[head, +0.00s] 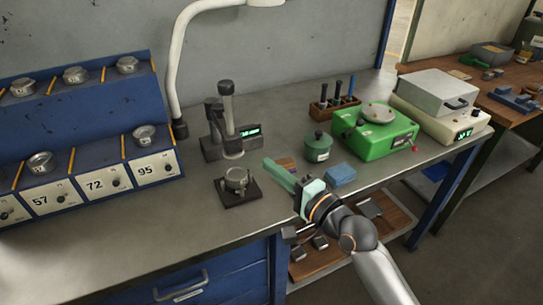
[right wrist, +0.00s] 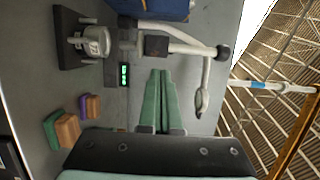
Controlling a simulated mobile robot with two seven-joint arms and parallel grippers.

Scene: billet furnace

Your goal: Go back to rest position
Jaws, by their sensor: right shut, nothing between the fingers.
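My right gripper (head: 270,165) reaches in from the lower right, over the front part of the grey bench (head: 120,262). Its green fingers point to the upper left, and in the right wrist view the two fingers (right wrist: 160,78) lie together with nothing between them. In the head view the fingers appear just right of a small metal cup on a dark base (head: 238,182). My left gripper is not in view.
A measuring stand with a green display (head: 230,130) stands behind the cup. A green pot (head: 317,147), a blue block (head: 341,175) and a green machine (head: 374,130) stand to the right. A blue rack of numbered bins (head: 75,130) fills the left.

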